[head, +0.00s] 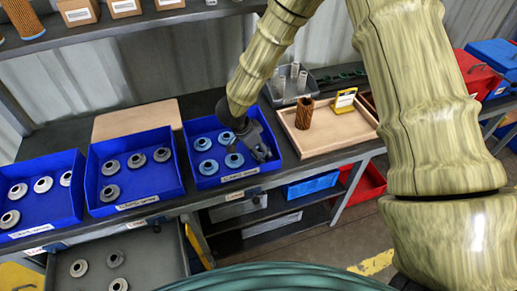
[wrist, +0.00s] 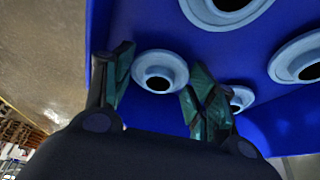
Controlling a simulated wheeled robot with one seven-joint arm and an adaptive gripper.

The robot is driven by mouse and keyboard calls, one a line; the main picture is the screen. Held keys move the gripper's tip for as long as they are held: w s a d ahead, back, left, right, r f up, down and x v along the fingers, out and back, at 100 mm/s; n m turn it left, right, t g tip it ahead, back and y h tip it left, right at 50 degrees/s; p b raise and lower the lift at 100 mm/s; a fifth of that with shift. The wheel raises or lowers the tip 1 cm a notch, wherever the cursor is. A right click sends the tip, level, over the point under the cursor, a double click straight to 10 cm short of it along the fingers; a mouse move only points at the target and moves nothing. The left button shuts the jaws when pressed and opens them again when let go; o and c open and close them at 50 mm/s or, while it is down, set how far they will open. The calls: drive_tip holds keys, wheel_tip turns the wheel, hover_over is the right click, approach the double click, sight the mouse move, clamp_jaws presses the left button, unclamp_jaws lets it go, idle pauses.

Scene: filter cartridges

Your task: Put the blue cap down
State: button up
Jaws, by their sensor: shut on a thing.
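My gripper (head: 262,153) is low inside the right blue bin (head: 240,178), at its right side. In the wrist view the gripper's fingers (wrist: 158,76) are shut on a blue cap (wrist: 160,66), a light blue flanged ring with a dark hole. I cannot tell whether this cap touches the bin floor. Other light blue caps stand in the same bin, one at the left (head: 203,144) and one close beside the gripper (head: 234,161). In the wrist view, one more cap (wrist: 242,97) is partly hidden behind a finger.
Two blue bins with grey caps, a middle one (head: 150,197) and a left one (head: 40,226), stand alongside. A wooden tray (head: 330,140) at the right holds a brown cartridge (head: 304,112) and a yellow stand (head: 344,100). A grey bin (head: 287,97) stands behind.

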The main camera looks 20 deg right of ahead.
drive_tip(key=shift+s+f, duration=0.1)
drive_tip(key=shift+f, duration=0.3)
drive_tip(key=o, duration=0.5)
drive_tip(key=shift+o, duration=0.2)
drive_tip(key=b+v, duration=0.1)
drive_tip(key=v, duration=1.1)
drive_tip(key=shift+r, duration=0.3)
